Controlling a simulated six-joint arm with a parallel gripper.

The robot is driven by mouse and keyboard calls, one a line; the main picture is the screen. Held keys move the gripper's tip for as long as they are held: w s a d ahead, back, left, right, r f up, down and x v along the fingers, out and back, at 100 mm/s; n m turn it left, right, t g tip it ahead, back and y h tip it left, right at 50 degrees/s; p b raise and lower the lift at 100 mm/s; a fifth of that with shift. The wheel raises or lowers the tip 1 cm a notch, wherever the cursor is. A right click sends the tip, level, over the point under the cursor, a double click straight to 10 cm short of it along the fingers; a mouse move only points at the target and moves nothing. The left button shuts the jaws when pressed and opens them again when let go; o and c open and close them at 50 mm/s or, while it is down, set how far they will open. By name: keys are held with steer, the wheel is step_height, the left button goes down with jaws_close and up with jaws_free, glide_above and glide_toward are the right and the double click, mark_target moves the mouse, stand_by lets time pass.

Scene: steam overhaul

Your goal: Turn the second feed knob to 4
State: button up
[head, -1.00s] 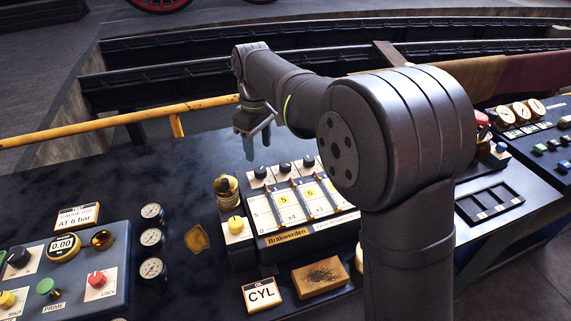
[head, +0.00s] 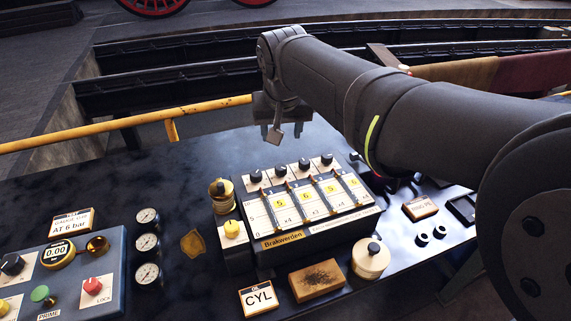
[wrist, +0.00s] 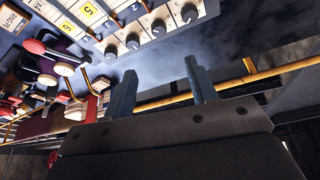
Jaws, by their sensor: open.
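The feed box (head: 320,232) has several black knobs in a row along its back edge, above slanted scales with yellow number tiles. The second feed knob (head: 280,170), counted from the left, is black with a pale pointer mark; its exact setting is too small to read. In the wrist view the row runs the other way, and the second knob (wrist: 158,28) is third from the left. My gripper (head: 274,135) is open and empty, above and behind the knob row. The wrist view shows its two fingers (wrist: 162,75) apart, with no knob between them.
A brass fitting (head: 222,192) and yellow knob (head: 232,229) stand left of the box. A CYL sign (head: 258,298), brown block (head: 317,280) and round pot (head: 370,259) lie in front. A yellow rail (head: 120,124) runs behind.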

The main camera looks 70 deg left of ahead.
glide_toward(281, 168)
steer(key=x, duration=0.8)
steer(key=shift+a+f, duration=0.15)
steer(key=shift+f, duration=0.2)
steer(key=c, duration=1)
steer(key=shift+o, duration=0.2)
